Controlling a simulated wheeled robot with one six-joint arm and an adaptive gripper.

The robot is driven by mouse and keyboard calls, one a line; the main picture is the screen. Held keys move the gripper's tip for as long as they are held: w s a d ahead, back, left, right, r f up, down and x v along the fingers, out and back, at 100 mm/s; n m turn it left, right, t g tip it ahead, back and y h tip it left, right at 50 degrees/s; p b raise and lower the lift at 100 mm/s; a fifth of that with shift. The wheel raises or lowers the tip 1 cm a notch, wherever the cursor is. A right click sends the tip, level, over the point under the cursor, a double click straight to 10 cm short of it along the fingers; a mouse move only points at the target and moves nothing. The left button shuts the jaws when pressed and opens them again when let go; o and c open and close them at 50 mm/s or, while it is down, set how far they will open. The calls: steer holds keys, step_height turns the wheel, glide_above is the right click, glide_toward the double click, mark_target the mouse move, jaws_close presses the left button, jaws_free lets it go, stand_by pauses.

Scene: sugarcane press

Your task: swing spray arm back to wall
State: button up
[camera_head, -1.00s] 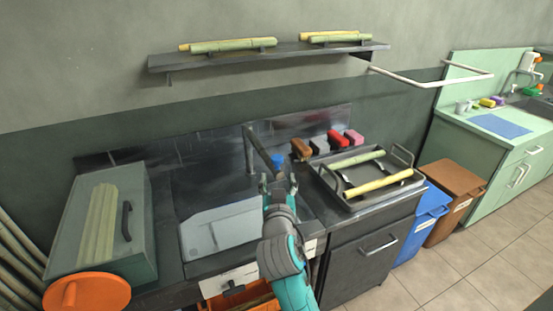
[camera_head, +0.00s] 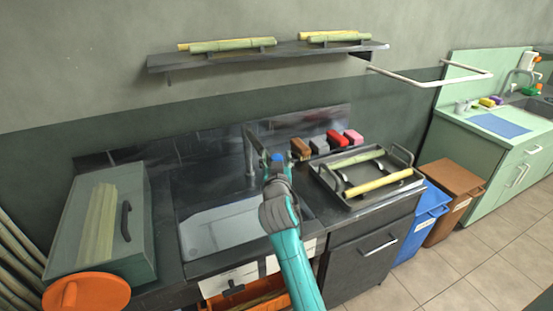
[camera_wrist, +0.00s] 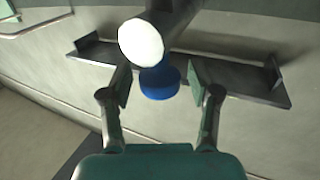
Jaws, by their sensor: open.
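The spray arm (camera_head: 259,143) is a dark pipe that reaches from a thin upright post (camera_head: 249,160) at the back of the counter toward me. In the wrist view the dark pipe (camera_wrist: 178,18) ends in a round white face (camera_wrist: 141,42), with a blue knob (camera_wrist: 160,82) under it. The blue knob also shows in the head view (camera_head: 277,157). My gripper (camera_wrist: 160,86) is open, with one finger on each side of the blue knob and gaps between. In the head view my gripper (camera_head: 276,168) is at the pipe's near end and partly hides it.
A wall shelf (camera_head: 290,52) holds cane pieces above. A grey box (camera_head: 140,240) with a handle stands left, and a tray (camera_head: 345,200) with cane stands right. Several coloured blocks (camera_head: 335,138) sit by the wall. A white rail (camera_head: 405,78) juts out at the right.

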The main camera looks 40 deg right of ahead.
jaws_close()
steer(key=shift+a, duration=0.15)
